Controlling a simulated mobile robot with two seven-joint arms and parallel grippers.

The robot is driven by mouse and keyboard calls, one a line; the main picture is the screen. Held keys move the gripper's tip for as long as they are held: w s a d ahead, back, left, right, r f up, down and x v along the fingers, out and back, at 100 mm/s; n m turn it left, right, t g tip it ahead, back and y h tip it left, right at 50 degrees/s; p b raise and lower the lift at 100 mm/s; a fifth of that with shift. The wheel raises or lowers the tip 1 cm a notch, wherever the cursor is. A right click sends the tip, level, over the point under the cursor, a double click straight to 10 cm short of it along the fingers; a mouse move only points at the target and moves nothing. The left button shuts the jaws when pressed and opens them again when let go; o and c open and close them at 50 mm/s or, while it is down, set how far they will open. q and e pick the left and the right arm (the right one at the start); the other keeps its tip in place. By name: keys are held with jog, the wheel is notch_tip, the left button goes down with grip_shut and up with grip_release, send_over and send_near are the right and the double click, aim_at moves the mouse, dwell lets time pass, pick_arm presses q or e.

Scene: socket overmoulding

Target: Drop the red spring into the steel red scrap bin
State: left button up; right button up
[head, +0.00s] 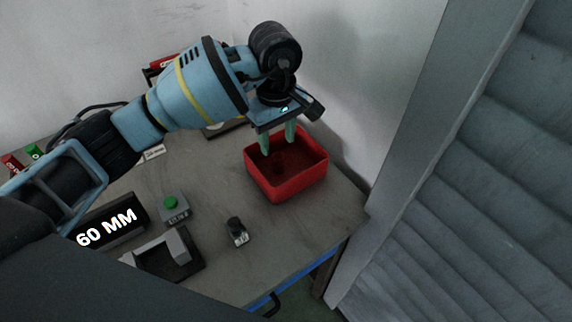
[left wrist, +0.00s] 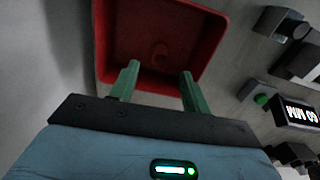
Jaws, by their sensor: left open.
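The red scrap bin (head: 288,187) stands on the table near its right corner, and it also shows in the left wrist view (left wrist: 207,35). The red spring (head: 278,164) appears as a small dark red round shape on the bin's floor; it also shows in the left wrist view (left wrist: 159,54). My left gripper (head: 278,147) is above the bin, pointing down, with its green fingers apart. In the left wrist view the left gripper (left wrist: 158,82) has nothing between its fingers. My right gripper is in neither view.
A black display reading 60 MM (head: 107,227), a green-button box (head: 173,208), a grey fixture (head: 170,254) and a small dark part (head: 237,231) stand on the table (head: 262,252). A wall rises close behind the bin. A shutter (head: 490,190) is at right.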

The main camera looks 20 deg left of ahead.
pick_arm(q)
notch_tip(320, 180, up, 6)
dwell(0.4)
dwell(0.4)
